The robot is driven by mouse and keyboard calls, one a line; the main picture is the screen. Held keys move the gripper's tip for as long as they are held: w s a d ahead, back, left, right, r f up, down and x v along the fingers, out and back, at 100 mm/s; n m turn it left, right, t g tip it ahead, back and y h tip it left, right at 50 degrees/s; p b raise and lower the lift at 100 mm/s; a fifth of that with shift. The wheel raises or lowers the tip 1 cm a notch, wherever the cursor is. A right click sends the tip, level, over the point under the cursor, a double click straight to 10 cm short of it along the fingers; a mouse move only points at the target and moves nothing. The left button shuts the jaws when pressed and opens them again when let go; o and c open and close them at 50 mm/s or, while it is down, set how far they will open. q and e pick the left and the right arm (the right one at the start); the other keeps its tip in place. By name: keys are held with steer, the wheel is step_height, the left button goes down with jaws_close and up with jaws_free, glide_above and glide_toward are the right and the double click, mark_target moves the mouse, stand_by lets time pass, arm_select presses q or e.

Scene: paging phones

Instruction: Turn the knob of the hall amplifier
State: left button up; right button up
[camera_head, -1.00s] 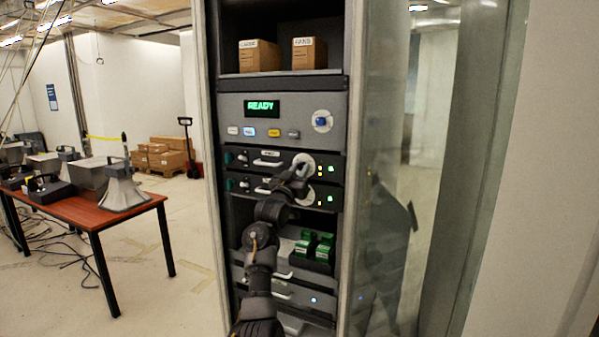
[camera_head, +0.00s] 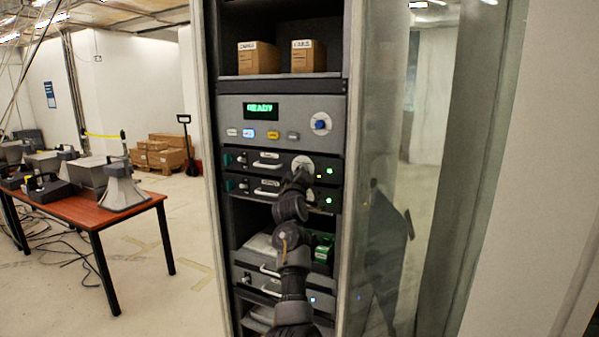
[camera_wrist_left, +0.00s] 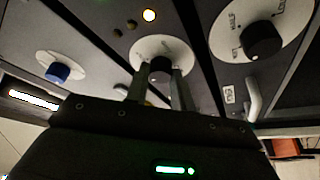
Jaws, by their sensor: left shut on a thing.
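Two dark amplifier units sit one above the other in the rack, an upper one (camera_head: 245,158) and a lower one (camera_head: 245,185). Their labels are too small to read here. My left gripper (camera_head: 297,176) reaches the upper unit's round white dial plate (camera_head: 302,162). In the left wrist view the fingers (camera_wrist_left: 161,88) are shut on the black knob (camera_wrist_left: 160,67) at the middle of its white plate. Another black knob (camera_wrist_left: 261,40) on a lettered white plate stands free to the right. The lower unit's dial is mostly hidden behind my arm. My right gripper is not in view.
Above is a grey panel with a green display (camera_head: 262,110), several buttons and a blue knob (camera_head: 320,123). Pull handles (camera_head: 268,164) stick out beside the dials. Green boxes (camera_head: 323,248) sit below, partly behind my arm. A glass door (camera_head: 400,200) stands at the right.

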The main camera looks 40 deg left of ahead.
arm_select(q)
steer(key=n+g+h, duration=0.1)
steer(key=n+h, duration=0.1)
steer(key=n, duration=0.5)
steer(key=n+g+h, duration=0.2)
steer(key=n+h, duration=0.1)
steer(key=n, duration=0.5)
steer(key=r+n+g+h+b, duration=0.1)
steer(key=n+h, duration=0.1)
steer(key=n, duration=0.5)
steer(key=shift+s+a+n+h, duration=0.1)
steer(key=shift+a+n+h, duration=0.1)
steer(key=shift+n+h, duration=0.15)
stand_by(0.6)
steer(key=o, duration=1)
steer(key=shift+s, duration=0.1)
